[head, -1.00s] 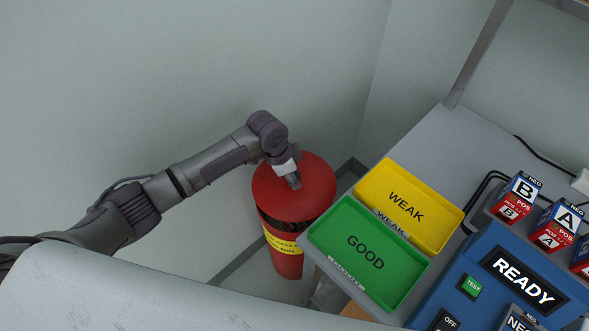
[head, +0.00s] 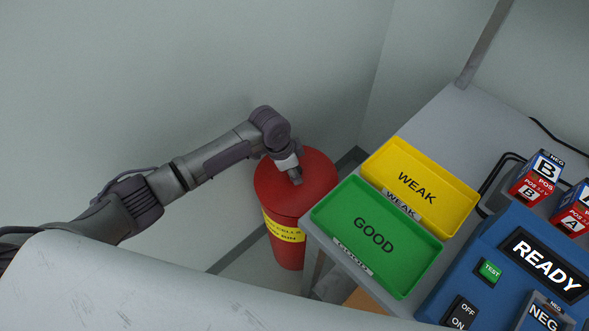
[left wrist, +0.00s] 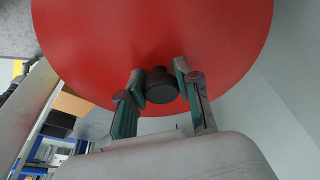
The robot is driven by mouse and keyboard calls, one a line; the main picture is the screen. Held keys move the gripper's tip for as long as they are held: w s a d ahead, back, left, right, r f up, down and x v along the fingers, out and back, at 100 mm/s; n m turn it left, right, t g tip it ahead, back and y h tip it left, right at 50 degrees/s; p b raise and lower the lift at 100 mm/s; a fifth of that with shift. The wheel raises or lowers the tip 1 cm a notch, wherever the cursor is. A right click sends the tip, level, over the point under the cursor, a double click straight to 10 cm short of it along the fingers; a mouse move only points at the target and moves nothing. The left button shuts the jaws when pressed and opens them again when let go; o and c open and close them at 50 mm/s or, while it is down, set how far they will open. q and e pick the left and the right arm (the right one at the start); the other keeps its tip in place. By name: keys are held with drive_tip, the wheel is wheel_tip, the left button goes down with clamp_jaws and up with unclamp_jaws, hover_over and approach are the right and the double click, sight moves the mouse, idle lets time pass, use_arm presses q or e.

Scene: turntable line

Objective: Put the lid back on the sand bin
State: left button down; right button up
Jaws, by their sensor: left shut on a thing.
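The red sand bin (head: 290,255) stands on the floor left of the bench, with a yellow label around its side. The round red lid (head: 315,187) sits on top of the bin, with no dark gap showing between them; the far side of the rim is hidden. My left gripper (head: 296,178) is over the lid's middle, pointing down. In the left wrist view, its two fingers are shut on the lid's dark knob (left wrist: 161,86), and the red lid (left wrist: 110,40) fills much of the picture. My right gripper is not in view.
A green GOOD tray (head: 350,253) and a yellow WEAK tray (head: 436,169) lie on the bench close right of the bin. A blue tester (head: 478,290) marked READY and battery blocks (head: 534,178) are further right. Walls stand close behind the bin.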

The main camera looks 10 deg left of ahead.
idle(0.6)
use_arm(q)
drive_tip(key=shift+p, duration=0.8)
idle(0.5)
drive_tip(key=shift+f, duration=0.15)
idle(1.0)
drive_tip(key=shift+p, duration=0.5)
idle(0.4)
drive_tip(key=shift+c, duration=1.2)
unclamp_jaws()
